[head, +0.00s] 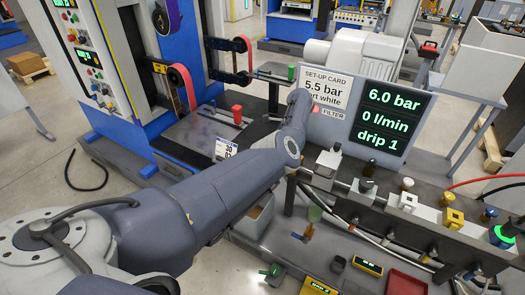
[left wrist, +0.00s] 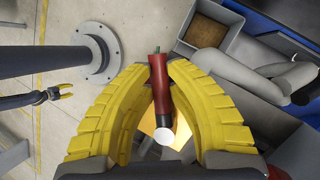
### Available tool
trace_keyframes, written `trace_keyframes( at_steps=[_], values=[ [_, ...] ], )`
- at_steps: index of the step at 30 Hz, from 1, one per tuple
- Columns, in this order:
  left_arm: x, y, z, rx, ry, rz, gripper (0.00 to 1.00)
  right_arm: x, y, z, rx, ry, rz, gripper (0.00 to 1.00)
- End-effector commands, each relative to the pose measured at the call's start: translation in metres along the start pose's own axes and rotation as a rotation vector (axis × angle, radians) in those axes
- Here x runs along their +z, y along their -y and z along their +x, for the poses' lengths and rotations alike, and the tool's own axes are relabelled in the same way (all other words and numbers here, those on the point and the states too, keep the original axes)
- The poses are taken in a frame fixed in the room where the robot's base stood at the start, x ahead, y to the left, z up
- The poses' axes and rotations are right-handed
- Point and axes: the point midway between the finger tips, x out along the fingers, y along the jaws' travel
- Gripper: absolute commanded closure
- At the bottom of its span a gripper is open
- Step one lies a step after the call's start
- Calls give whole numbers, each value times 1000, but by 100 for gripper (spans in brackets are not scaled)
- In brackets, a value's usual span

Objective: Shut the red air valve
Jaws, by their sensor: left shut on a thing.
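A red handle (left wrist: 160,85), seemingly the red air valve's, has a white round end and a small green tip in the left wrist view. My left gripper (left wrist: 158,68) is shut on it, with a yellow finger on each side. In the head view my left wrist covers the gripper and most of the valve; a small red bit (head: 316,108) shows beside the wrist, left of the display. A small gripper with yellow jaws (left wrist: 66,92), apparently my right one, is far off at the left of the left wrist view, jaws apart.
The display (head: 389,118) reads 6.0 bar, 0 l/min, drip 1. A set-up card (head: 323,88) stands left of it. A fixture rail (head: 425,213) with several blocks and knobs runs to the right. A red tray (head: 405,283) lies below.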

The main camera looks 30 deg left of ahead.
Motion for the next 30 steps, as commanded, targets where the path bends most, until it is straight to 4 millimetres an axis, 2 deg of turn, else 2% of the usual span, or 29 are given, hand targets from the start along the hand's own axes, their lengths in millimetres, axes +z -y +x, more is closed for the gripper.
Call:
trace_keyframes(
  at_steps=[9,30],
  values=[
    [-2,-12,4,69,-31,-161,100,14,5,-2,-5,16,0,56],
    [-3,-17,5,97,-46,-228,100,6,5,-1,-5,8,0,56]
  ],
)
